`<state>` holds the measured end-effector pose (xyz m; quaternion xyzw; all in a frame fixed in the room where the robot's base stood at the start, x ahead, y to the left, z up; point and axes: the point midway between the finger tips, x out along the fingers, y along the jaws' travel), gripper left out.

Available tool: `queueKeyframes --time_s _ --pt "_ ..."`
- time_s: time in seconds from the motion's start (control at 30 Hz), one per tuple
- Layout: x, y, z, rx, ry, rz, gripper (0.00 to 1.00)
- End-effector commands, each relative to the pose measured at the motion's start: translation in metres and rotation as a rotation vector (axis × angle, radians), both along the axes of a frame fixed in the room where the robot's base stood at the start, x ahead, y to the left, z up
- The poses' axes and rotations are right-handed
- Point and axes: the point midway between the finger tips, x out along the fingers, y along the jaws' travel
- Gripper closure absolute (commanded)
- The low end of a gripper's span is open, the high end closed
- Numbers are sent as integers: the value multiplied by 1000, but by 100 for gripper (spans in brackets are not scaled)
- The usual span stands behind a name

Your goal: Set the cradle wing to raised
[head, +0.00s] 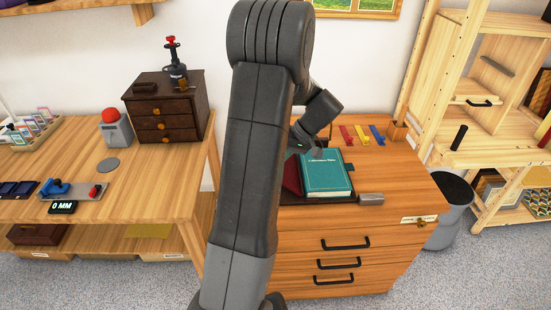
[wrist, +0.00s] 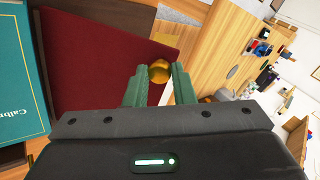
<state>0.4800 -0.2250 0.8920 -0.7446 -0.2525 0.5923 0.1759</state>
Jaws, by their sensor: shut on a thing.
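The cradle wing is a dark red panel, seen in the head view (head: 292,176) beside a teal book (head: 325,172) and partly hidden by my arm. In the wrist view the wing (wrist: 105,55) fills the upper left, with the teal book (wrist: 22,80) at the left edge. My gripper (wrist: 158,76) has its green fingers closed around a small brass knob (wrist: 159,68) at the wing's edge. I cannot tell the wing's exact angle. In the head view my gripper's fingers are mostly hidden.
The cradle stands on a wooden drawer cabinet (head: 345,226). A grey block (head: 370,199) lies at its front right, and coloured strips (head: 362,134) lie behind. A bin (head: 452,200) and shelf stand to the right, a bench (head: 130,190) to the left.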

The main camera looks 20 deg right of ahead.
Motion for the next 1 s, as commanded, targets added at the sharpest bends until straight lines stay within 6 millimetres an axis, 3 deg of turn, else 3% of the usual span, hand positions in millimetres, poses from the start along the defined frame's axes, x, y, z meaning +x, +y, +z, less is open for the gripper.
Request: queueKeyframes --time_s 0.03,0.07,0.17,0.57,1.0 --pt "-2 -2 -4 -5 8 -2 100" --pt "-3 -3 -4 -5 8 -1 75" --pt "-2 -2 -4 -4 8 -2 56" --pt "-2 -6 4 -3 2 -2 55" --pt "-18 -60 76 -4 2 -4 55"
